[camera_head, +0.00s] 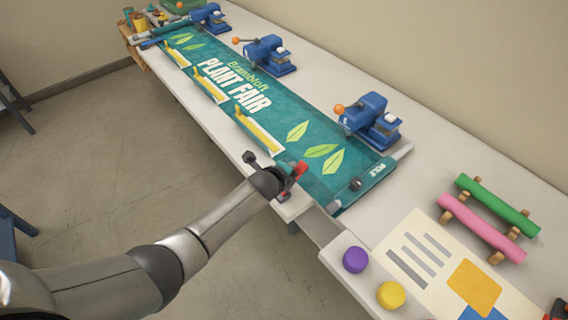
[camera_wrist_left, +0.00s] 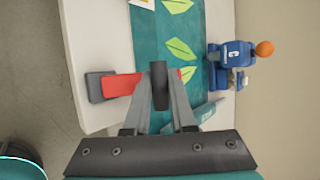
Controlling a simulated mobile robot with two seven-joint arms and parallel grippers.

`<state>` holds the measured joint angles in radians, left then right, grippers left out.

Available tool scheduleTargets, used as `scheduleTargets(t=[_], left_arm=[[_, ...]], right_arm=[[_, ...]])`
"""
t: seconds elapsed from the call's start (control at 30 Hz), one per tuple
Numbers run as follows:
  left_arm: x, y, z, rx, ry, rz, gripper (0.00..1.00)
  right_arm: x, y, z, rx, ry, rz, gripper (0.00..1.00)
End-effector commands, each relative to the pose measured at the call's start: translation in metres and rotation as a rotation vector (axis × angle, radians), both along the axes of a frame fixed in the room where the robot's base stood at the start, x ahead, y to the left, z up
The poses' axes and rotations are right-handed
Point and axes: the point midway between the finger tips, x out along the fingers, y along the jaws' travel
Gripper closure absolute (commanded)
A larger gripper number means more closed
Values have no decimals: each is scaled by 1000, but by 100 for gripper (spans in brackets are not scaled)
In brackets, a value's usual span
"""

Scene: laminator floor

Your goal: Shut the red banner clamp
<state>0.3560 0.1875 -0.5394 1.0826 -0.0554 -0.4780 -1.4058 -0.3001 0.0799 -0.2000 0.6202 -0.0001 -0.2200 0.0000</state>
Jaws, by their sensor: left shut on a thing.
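The red banner clamp (camera_head: 297,174) sits at the table's front edge, by the near end of the teal banner (camera_head: 318,172). My left gripper (camera_head: 277,182) is at the clamp and partly covers it. In the left wrist view the clamp's red body (camera_wrist_left: 122,84) lies across the banner's edge, with a dark grey block at its outer end. A dark upright handle (camera_wrist_left: 159,82) stands in front of the red part, between my left fingertips (camera_wrist_left: 158,100), which are shut on it. The lever's exact angle is hard to tell. My right gripper is not in view.
Several blue presses with orange knobs (camera_head: 363,115) stand along the banner's back edge. Yellow-edged strips (camera_head: 260,132) line its front edge. A purple puck (camera_head: 356,259), a yellow puck (camera_head: 391,295) and pink and green rolls (camera_head: 498,205) are at the right.

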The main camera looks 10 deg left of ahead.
Motion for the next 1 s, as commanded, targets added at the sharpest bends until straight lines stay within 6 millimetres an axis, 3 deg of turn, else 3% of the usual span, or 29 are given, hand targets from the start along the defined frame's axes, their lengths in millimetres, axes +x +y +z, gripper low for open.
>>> scheduleTargets(t=[0.17, 0.5, 1.0], left_arm=[[13, -8, -3, 104, 126, 0, 100], [23, -18, -19, 250, 318, 0, 100], [30, -24, -32, 312, 404, 0, 100]], right_arm=[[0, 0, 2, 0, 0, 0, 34], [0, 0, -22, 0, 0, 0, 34], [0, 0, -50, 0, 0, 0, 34]])
